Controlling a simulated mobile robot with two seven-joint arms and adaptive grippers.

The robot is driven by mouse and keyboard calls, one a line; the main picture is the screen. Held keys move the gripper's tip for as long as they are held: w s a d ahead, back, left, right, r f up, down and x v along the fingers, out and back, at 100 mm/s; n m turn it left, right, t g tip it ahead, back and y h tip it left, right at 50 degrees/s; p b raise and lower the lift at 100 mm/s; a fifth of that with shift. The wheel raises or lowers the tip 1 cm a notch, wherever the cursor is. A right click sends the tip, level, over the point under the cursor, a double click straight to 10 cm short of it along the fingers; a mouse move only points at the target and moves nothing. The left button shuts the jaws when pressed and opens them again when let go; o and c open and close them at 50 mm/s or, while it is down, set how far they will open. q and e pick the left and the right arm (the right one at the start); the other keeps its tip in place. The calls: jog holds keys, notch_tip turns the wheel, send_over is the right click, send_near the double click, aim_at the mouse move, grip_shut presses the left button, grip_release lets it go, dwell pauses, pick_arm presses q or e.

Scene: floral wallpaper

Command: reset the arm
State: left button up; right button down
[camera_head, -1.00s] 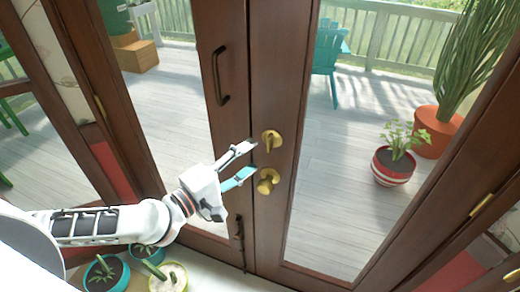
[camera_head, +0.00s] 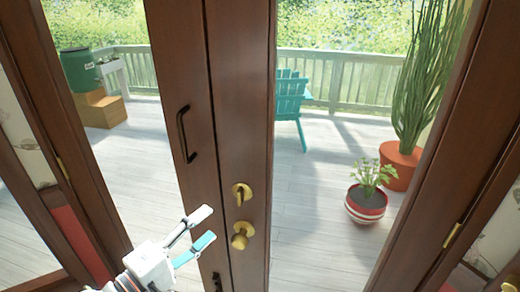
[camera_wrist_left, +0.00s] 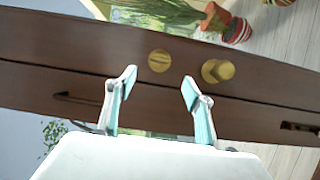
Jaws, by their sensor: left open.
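My left gripper (camera_head: 205,228) is open and empty in the head view, in front of the brown glazed door (camera_head: 245,90). Its fingertips are to the left of the brass lock (camera_head: 242,193) and the brass knob (camera_head: 241,236). In the left wrist view the open fingers (camera_wrist_left: 158,85) point toward the door, with the lock (camera_wrist_left: 159,61) and the knob (camera_wrist_left: 217,71) just beyond them. The fingers appear apart from both. Most of my left arm is below the head view. My right gripper is not in view.
A dark pull handle (camera_head: 185,134) is on the door's left part. Through the glass are a deck with a teal chair (camera_head: 290,100), a striped pot (camera_head: 366,205), a tall plant in an orange pot (camera_head: 402,167) and a wooden railing (camera_head: 340,80).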

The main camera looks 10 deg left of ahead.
pick_arm(q)
jog(key=s+d+f+m+h, duration=0.3)
jog(key=d+f+m, duration=0.5)
jog(key=m, duration=0.4)
jog(key=s+a+f+m+g+y, duration=0.1)
jog(key=s+a+f+g+y, duration=0.1)
jog(key=f, duration=0.7)
jog(key=s+a+f+m+g+y, duration=0.2)
jog(key=s+a+f+y, duration=0.1)
jog(key=f, duration=0.5)
jog(key=s+a+f+m+g+y, duration=0.1)
jog(key=s+a+f+g+y, duration=0.1)
jog(key=f, duration=0.7)
jog(key=shift+s+a+f+m+y, duration=0.4)
jog(key=shift+s+a+y, duration=0.2)
jog(key=shift+s+y, duration=0.35)
jog(key=shift+r, duration=0.1)
